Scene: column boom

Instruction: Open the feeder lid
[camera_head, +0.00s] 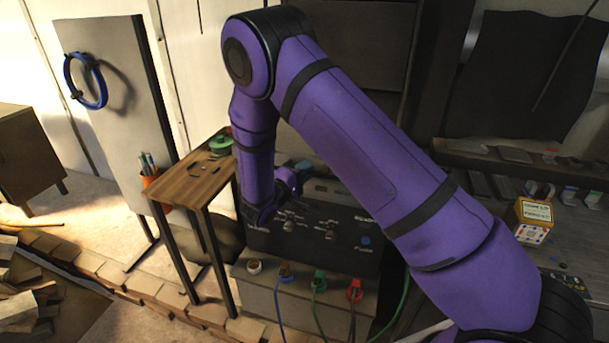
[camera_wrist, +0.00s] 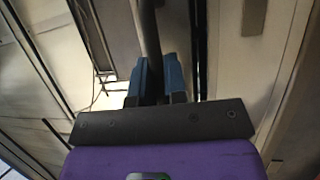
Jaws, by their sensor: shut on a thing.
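In the head view my gripper (camera_head: 290,178) is at the upper left of a black box (camera_head: 322,235) with knobs on its front, partly hidden by my purple arm. In the wrist view my gripper (camera_wrist: 155,82) has blue fingers closed around a dark curved bar (camera_wrist: 149,38), which runs up out of the picture. I cannot tell whether this bar belongs to the feeder lid. The lid itself is not clearly seen, and my arm hides much of the area around the box.
A wooden-topped stand (camera_head: 190,180) with a green roll is close left of my arm. Blue, green and red cables hang from a grey base (camera_head: 262,292) below the box. A grey panel (camera_head: 105,110) holds a blue ring. A bench with a small box (camera_head: 534,222) is right.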

